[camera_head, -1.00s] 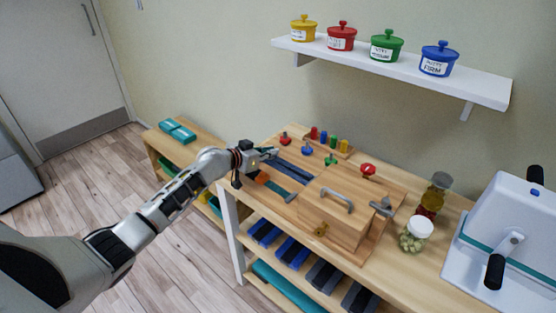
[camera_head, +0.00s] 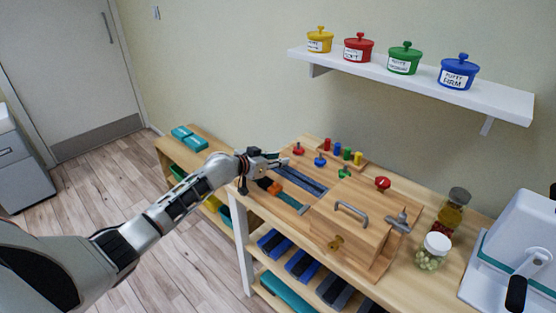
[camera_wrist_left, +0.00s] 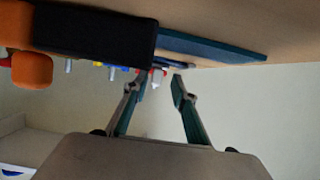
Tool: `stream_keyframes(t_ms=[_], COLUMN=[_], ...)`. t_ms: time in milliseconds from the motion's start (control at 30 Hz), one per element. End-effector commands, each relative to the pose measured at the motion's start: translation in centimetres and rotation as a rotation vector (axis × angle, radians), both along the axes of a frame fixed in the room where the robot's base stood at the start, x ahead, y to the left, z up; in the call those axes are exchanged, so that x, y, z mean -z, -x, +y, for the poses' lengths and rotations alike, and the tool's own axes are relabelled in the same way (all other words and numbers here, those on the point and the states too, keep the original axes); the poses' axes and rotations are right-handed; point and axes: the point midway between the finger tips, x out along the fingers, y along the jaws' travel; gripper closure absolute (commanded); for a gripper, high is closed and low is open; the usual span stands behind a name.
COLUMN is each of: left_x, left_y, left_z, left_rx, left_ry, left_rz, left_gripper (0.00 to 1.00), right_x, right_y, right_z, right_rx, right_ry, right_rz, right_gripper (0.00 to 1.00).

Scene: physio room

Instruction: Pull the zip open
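The zip is on the wooden activity board, a pair of dark blue strips (camera_head: 304,178) with a thin dark line between them. A blue strip (camera_wrist_left: 215,47) also shows edge-on along the top of the left wrist view. My left gripper (camera_head: 284,160) is at the far left end of these strips in the head view. In the wrist view its two fingers (camera_wrist_left: 157,92) are apart, with only background pegs and wall showing between them. It looks empty and close to the board; I cannot tell whether it touches. The zip's pull is not clearly visible. My right gripper is out of view.
An orange block (camera_head: 274,187) and a teal strap (camera_head: 291,200) are beside the zip. A wooden box with a grey handle (camera_head: 351,211) stands to the right. Coloured knobs and pegs (camera_head: 346,152) lie behind. A jar (camera_head: 433,252) stands farther right.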

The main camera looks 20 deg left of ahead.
Motion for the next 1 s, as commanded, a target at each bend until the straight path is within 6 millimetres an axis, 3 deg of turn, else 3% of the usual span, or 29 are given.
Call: stream_keyframes(t_ms=[267,733,1000], left_x=[-0.3,-3.3,-4.5], left_y=[1.0,8.0,10.3], left_z=[0.3,2.9,3.8], left_rx=[0.001,0.001,-0.001], left_ry=[0.000,-0.003,-0.002], left_rz=[0.000,0.001,0.000], left_gripper=[0.74,0.74,0.74], right_x=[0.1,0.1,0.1], right_y=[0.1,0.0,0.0], right_z=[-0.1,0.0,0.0], right_rx=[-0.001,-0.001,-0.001], right_ry=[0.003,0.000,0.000], right_rz=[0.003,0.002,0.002], right_gripper=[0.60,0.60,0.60])
